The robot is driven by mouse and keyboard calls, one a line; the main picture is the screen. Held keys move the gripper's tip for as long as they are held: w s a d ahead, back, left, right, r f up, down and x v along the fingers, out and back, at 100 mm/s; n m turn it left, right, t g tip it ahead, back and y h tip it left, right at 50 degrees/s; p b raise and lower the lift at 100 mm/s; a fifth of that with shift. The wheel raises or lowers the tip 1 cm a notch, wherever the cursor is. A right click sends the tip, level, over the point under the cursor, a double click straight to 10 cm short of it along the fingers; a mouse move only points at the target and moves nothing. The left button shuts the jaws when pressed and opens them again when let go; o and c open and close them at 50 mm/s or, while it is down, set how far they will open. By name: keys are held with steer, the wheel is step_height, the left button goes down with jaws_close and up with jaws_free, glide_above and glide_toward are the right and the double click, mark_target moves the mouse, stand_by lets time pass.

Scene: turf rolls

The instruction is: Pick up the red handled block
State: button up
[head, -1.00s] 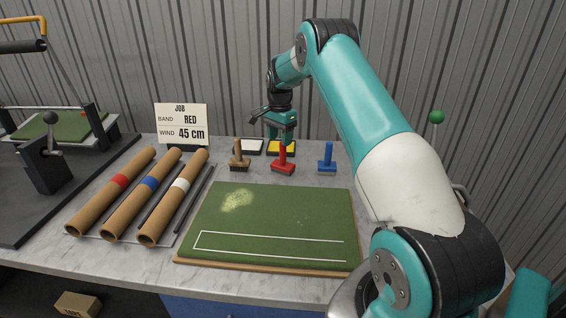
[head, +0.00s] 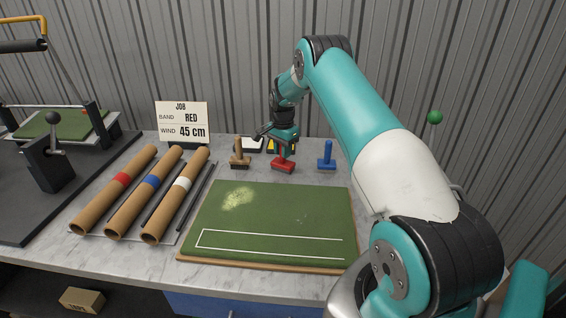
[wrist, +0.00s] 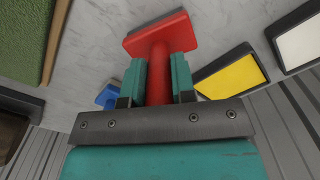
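The red handled block (head: 283,165) stands upright on the grey bench behind the green turf mat. My gripper (head: 283,148) is down over its handle, pointing downward. In the wrist view the red block (wrist: 157,35) shows its flat base beyond the fingertips, and its round handle runs between the two teal fingers of my gripper (wrist: 159,75). The fingers lie close against both sides of the handle, with no clear gap visible. The block's base appears to rest on the bench. The handle's top is hidden by the gripper in the head view.
A tan handled block (head: 239,155) stands left and a blue one (head: 327,157) right. A yellow pad (head: 272,148) and a white pad (head: 253,145) lie behind. The turf mat (head: 270,220) is in front; cardboard tubes (head: 130,193) lie left. A sign (head: 183,121) reads RED, 45 cm.

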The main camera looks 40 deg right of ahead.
steer(key=shift+r, duration=0.15)
jaws_close()
step_height(320, 180, up, 20)
steer(key=b, duration=0.2)
steer(key=shift+b, duration=0.3)
